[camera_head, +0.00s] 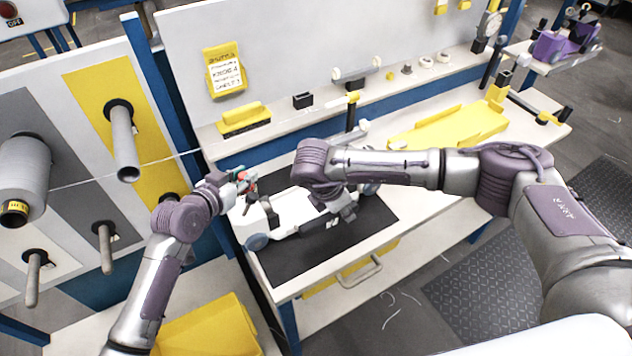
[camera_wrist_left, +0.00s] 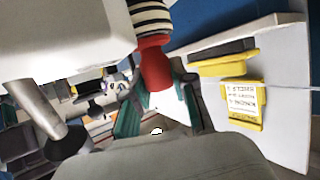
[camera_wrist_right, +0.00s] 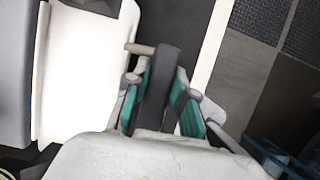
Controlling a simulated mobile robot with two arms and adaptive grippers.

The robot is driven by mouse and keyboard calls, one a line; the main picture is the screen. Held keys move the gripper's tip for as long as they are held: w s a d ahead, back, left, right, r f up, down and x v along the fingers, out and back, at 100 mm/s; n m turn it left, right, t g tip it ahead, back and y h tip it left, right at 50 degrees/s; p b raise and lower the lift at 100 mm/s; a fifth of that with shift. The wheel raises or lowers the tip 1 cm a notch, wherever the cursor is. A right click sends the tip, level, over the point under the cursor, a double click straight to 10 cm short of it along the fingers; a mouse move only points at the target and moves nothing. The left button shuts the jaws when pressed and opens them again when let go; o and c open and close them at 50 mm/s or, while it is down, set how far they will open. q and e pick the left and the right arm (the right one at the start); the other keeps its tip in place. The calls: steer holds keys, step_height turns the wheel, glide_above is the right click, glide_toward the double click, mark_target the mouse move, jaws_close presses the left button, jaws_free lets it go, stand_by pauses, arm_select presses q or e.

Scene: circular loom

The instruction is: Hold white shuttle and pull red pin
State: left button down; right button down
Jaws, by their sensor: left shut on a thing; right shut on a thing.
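The white shuttle (camera_head: 290,213) lies on a dark mat (camera_head: 300,255) on the workbench. My right gripper (camera_head: 345,210) is over its right part; its wrist partly hides the shuttle. In the right wrist view the teal finger pads (camera_wrist_right: 165,100) are closed on an upright dark part of the shuttle, beside its white body (camera_wrist_right: 85,70). My left gripper (camera_head: 244,182) is at the shuttle's far left end. The red pin (camera_wrist_left: 154,68), below a black-and-white striped piece, stands between the left teal pads (camera_wrist_left: 160,112). A little red (camera_head: 252,197) shows there in the head view.
A yellow label holder (camera_head: 224,72), a yellow block (camera_head: 243,118) and a yellow tray (camera_head: 450,125) sit behind the shuttle. A yellow bin (camera_head: 210,325) is lower left.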

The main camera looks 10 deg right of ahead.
mark_target(243, 174)
arm_select(q)
steer(key=shift+r, duration=0.75)
steer(key=shift+r, duration=1.45)
steer(key=shift+r, duration=2.5)
arm_select(e)
steer(key=c, duration=0.9)
jaws_free()
steer(key=shift+w, duration=0.1)
